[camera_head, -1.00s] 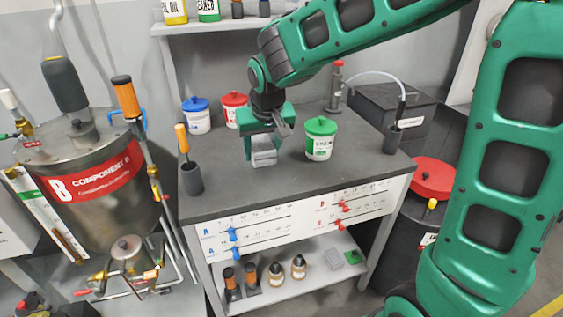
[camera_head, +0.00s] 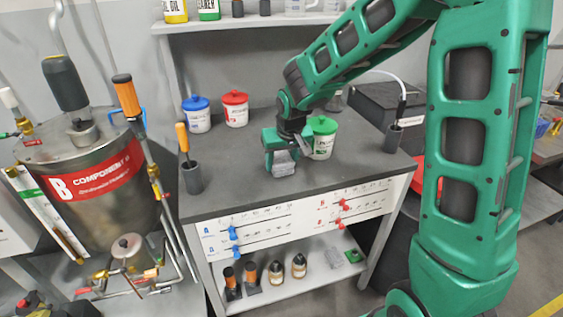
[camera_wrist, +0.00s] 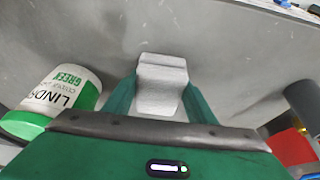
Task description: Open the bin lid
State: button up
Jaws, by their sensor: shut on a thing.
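The bin, a dark drum, stands at the right of the bench in the head view. Only a sliver of its red lid (camera_head: 418,173) shows beside my arm, which hides most of the bin; whether the lid is open cannot be seen. My gripper (camera_head: 281,158) is over the bench, well left of the bin. It is shut on a pale grey block (camera_head: 283,164), which also shows between the fingers in the wrist view (camera_wrist: 161,84). The block is close to the bench top; contact cannot be told.
A green-lidded tub (camera_head: 323,140) stands close beside my gripper. Blue-lidded (camera_head: 197,115) and red-lidded (camera_head: 235,109) tubs stand farther back. Dark holders stand at the bench's left (camera_head: 192,178) and right (camera_head: 393,138). The bench's front left (camera_head: 230,195) is clear.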

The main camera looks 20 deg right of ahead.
jog(key=shift+f, duration=0.1)
jog(key=o, duration=1.1)
jog(key=v, duration=1.2)
